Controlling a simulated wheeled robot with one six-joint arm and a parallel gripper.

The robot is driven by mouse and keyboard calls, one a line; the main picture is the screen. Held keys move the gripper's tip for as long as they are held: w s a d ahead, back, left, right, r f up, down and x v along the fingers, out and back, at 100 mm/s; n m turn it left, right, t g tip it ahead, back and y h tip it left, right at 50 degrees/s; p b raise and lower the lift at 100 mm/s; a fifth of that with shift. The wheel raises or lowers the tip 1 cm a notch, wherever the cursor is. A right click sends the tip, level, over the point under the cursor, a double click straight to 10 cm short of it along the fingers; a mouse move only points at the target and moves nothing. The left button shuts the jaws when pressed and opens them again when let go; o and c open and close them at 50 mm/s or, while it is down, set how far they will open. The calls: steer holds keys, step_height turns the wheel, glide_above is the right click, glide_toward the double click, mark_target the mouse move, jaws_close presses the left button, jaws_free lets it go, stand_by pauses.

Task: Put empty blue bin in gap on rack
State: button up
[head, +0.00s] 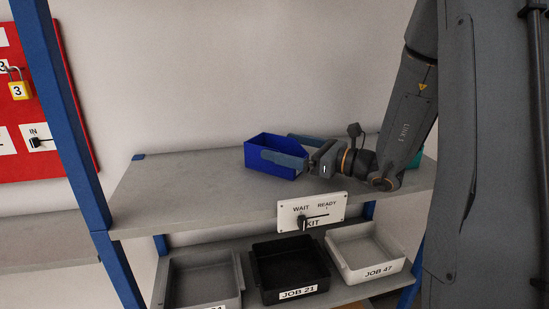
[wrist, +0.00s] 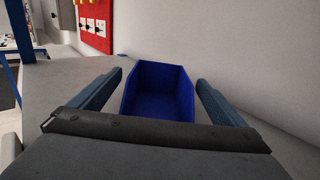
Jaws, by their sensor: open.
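The blue bin (head: 258,158) stands upright on the grey upper shelf of the rack (head: 180,190). In the wrist view the blue bin (wrist: 158,90) looks empty inside. My gripper (head: 276,145) is open, with one finger on each side of the bin. In the wrist view my gripper (wrist: 160,79) shows a space between each finger and the bin walls; the near finger covers part of the bin in the head view. Which place is the gap is not clear from these frames.
A sign with a WAIT/READY lever (head: 311,212) hangs on the shelf's front edge. Below stand a grey tray (head: 204,304), a black tray (head: 290,270) and a white tray (head: 366,252). A blue post (head: 66,110) and red lock board (head: 28,140) are left. The shelf left of the bin is clear.

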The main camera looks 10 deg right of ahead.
mark_target(255, 140)
steer(key=p+x, duration=0.2)
steer(key=x, duration=0.2)
steer(key=shift+w+a+f, duration=0.1)
steer(key=shift+w+a, duration=0.2)
steer(key=c, duration=1.3)
